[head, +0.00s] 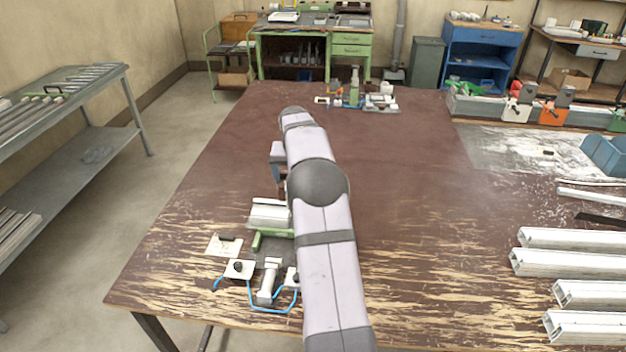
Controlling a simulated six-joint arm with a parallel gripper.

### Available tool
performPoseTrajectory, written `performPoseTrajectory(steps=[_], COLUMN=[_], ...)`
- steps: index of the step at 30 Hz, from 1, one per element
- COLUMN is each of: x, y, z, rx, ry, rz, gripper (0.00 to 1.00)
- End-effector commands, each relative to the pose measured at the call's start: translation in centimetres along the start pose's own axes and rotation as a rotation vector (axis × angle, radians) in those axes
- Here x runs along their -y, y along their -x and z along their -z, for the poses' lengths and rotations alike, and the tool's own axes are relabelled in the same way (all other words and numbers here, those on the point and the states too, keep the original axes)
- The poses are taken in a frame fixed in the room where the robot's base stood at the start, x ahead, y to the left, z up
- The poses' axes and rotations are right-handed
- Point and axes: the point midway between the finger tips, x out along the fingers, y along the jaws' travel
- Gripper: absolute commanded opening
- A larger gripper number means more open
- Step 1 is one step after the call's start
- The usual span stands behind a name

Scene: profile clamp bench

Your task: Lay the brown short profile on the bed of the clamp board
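The clamp board (239,269) appears to be the group of pale plates, clamps, a green bar and a blue hose on the front left of the brown bench. A pale, silvery block (268,214) lies just behind the green bar (257,240). My arm crosses the middle of the view and hides the right side of this group. My gripper (281,176) is only partly seen, left of the arm and behind the pale block. Its fingers are mostly hidden, and I cannot tell what is between them. I cannot clearly make out the brown short profile.
Several white profiles (570,238) lie at the bench's right edge. A blue bin (606,154) stands at the right. Small fixtures (355,97) stand at the bench's far end. The bench middle right of my arm is clear. A metal rack (85,140) stands at the left, off the bench.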

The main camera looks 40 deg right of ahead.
Motion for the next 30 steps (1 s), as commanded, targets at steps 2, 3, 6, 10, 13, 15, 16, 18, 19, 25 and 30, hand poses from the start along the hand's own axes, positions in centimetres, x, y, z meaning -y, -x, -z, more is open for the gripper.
performPoseTrajectory(steps=[2, 3, 6, 10, 13, 15, 16, 18, 19, 25, 30], x=[1.8, 2.7, 4.3, 5.6, 6.4, 6.8, 6.8, 6.8, 6.7, 5.0, 5.2], y=[1.8, 2.4, 3.1, 3.7, 3.9, 3.9, 3.7, 3.2, 3.0, 0.0, -0.9], z=[0.2, 0.0, -1.2, -3.0, -4.9, -6.4, -7.1, -8.7, -9.4, -13.2, -13.2], rx=[-0.001, 0.0, 0.002, 0.002, 0.003, 0.003, 0.004, 0.004, 0.004, 0.003, -0.003], ry=[0.027, 0.041, 0.071, 0.109, 0.146, 0.169, 0.175, 0.179, 0.178, 0.114, 0.047], rz=[0.012, 0.017, 0.029, 0.045, 0.06, 0.069, 0.071, 0.074, 0.074, 0.046, 0.021], gripper=[0.68, 0.68, 0.68, 0.68, 0.68, 0.68, 0.68, 0.68, 0.68, 0.68, 0.68])
